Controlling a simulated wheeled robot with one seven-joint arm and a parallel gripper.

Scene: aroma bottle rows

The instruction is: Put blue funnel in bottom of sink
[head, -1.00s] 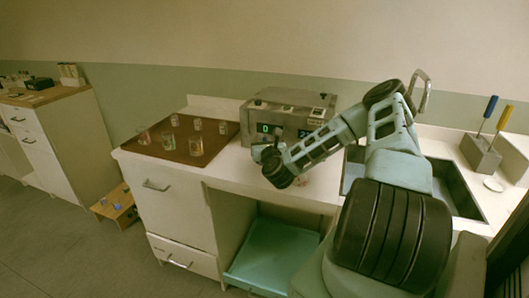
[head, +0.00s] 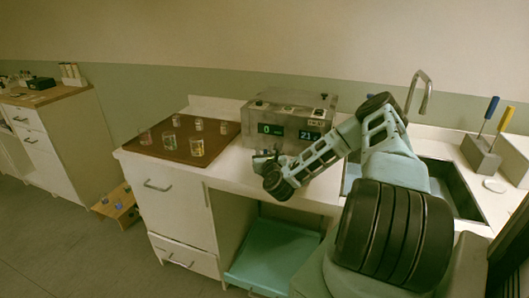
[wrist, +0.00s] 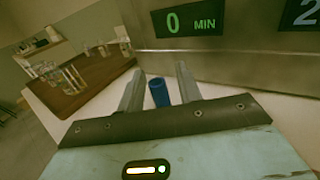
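A small blue object (wrist: 159,92), which looks like the blue funnel, shows between my gripper's fingers in the wrist view. A gap shows on each side of it, and I cannot tell whether it rests on the counter. My gripper (wrist: 160,72) is open around it. In the head view my gripper (head: 262,160) is over the counter in front of the metal device, and the blue object cannot be made out there. The sink (head: 462,200) is at the right, partly hidden behind my arm.
The metal device (head: 290,112) with green displays stands behind my gripper. A brown board (head: 165,150) with several glass beakers is to the left. A tall faucet (head: 426,95) rises behind the sink. A grey block (head: 481,157) with blue and yellow handled tools stands right of it.

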